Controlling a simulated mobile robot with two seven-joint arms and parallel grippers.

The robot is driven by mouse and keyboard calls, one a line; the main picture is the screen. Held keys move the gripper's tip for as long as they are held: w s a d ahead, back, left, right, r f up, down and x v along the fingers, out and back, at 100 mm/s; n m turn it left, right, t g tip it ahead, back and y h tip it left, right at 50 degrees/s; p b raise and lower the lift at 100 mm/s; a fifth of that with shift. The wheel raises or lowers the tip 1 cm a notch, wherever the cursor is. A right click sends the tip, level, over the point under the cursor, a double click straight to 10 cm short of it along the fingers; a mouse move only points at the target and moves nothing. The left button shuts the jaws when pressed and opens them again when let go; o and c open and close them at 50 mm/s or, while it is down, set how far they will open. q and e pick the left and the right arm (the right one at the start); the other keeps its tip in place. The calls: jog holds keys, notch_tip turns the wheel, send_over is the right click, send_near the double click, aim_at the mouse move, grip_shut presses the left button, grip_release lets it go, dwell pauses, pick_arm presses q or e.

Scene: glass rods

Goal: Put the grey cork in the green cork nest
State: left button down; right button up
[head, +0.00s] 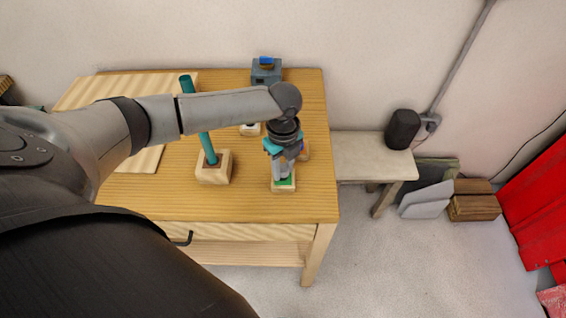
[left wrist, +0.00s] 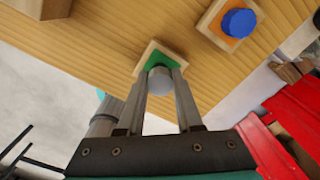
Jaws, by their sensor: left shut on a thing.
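The grey cork (left wrist: 161,82) is between the fingertips of my left gripper (left wrist: 163,76), which is shut on it. In the left wrist view the cork overlaps the green cork nest (left wrist: 156,60), a pale wooden block with a green top. In the head view my left gripper (head: 283,172) points down right over the green cork nest (head: 283,187) near the table's front right. The fingers hide most of the cork there. I cannot tell whether the cork touches the nest. My right gripper is not in view.
A blue cork (left wrist: 239,22) sits in an orange-topped block (left wrist: 216,36) beside the green nest. A teal rod (head: 197,118) leans in a wooden block (head: 213,174) left of my gripper. A grey-blue box (head: 266,73) stands at the back. The table's front right corner is clear.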

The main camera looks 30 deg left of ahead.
aim_at(283, 168)
pick_arm(q)
jog(key=shift+r+p, duration=0.15)
jog(key=shift+p, duration=0.35)
dwell(0.7)
jog(key=shift+f+b, duration=0.5)
jog(key=shift+f, duration=0.35)
jog(key=c, duration=0.8)
grip_release()
jog(key=shift+c, duration=0.2)
jog(key=shift+r, duration=0.1)
notch_tip(283, 168, up, 11)
jog(key=p, duration=1.2)
